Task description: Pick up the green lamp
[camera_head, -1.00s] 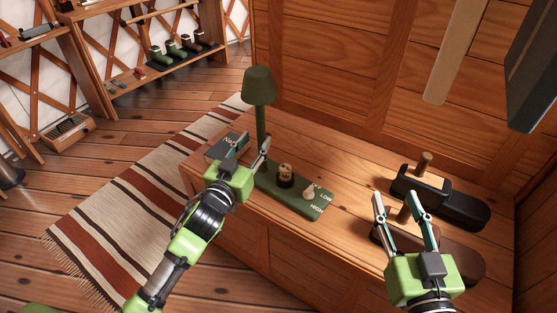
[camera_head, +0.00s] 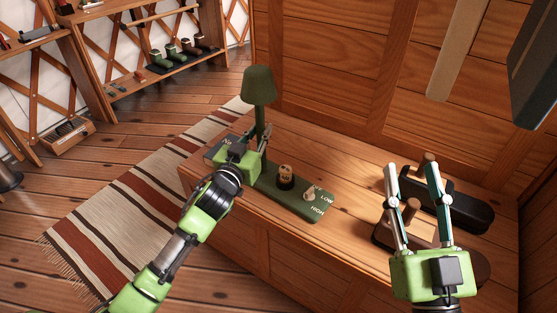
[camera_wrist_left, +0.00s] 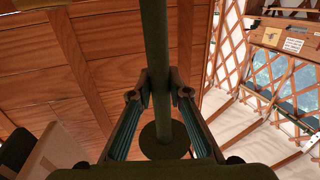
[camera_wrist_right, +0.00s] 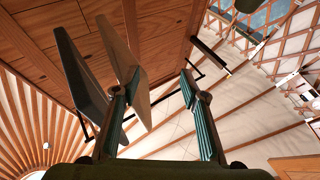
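The green lamp (camera_head: 259,86) stands upright on the wooden cabinet, with a flared shade and a thin pole. My left gripper (camera_head: 252,140) is at the pole, below the shade. In the left wrist view the pole (camera_wrist_left: 157,45) runs between its fingers, which are drawn in with no clear gap on either side, so it appears shut on the pole. A round green part of the lamp (camera_wrist_left: 165,140) shows beyond the fingers. The lamp's foot is hidden behind my gripper in the head view. My right gripper (camera_head: 411,168) is open and empty.
A green panel (camera_head: 300,203) marked LOW and HIGH, with a knob, lies right of my left gripper on the cabinet top (camera_head: 340,165). Near my right gripper are a black object (camera_head: 470,212) and a brown one (camera_head: 384,234). A wooden wall rises behind.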

